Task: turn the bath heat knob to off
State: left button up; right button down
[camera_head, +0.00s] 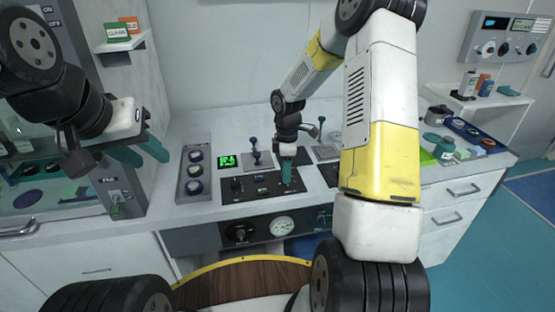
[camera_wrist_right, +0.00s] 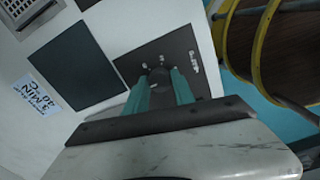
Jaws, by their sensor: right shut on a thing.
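My right gripper (camera_head: 287,168) reaches down to the black control panel (camera_head: 258,190) on the counter. In the right wrist view my right gripper (camera_wrist_right: 162,88) has its teal fingers closed on both sides of a dark round knob (camera_wrist_right: 159,75). The knob stands on a small dark plate (camera_wrist_right: 182,48) with white marks; its lettering is too small to read, and the fingers partly hide the knob's pointer. My left gripper (camera_head: 142,150) hangs at the left, away from the panel, with its teal fingers apart and nothing between them.
A round gauge (camera_head: 281,226) and a black knob (camera_head: 239,233) are on the counter's front.

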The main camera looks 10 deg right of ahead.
jog(key=shift+w+r, duration=0.1)
dwell(0.3)
jog(key=c, duration=1.1)
grip_release()
jog(key=shift+o, duration=0.2)
notch_tip(320, 180, up, 7)
jog(key=shift+r, duration=0.35)
